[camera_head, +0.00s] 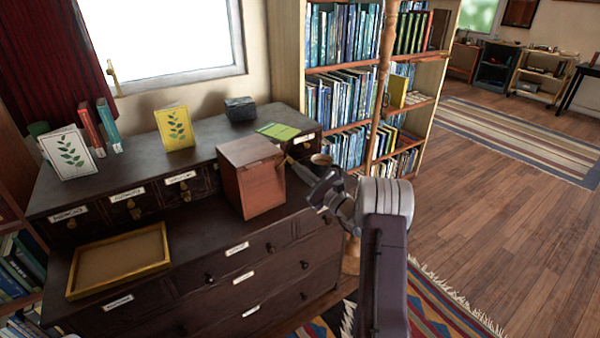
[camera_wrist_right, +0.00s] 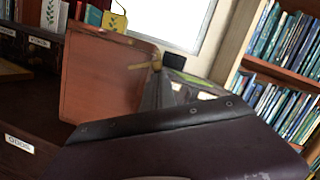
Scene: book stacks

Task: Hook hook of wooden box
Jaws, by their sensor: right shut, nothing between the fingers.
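The wooden box (camera_head: 250,182) is reddish brown and stands upright at the right end of the dark cabinet's lower top. It also shows large in the right wrist view (camera_wrist_right: 104,82). My right gripper (camera_head: 295,167) comes in from the right, shut and empty, with its fingertips close to the box's right side. In the right wrist view, its fingers (camera_wrist_right: 156,88) reach up to a small brass-coloured piece, perhaps the hook (camera_wrist_right: 156,64), at the box's upper right edge. I cannot tell whether they touch. My left gripper is not in view.
The dark drawer cabinet (camera_head: 225,262) carries a yellow-framed tray (camera_head: 120,257) at left. A bookshelf (camera_head: 350,70) rises behind my right gripper.

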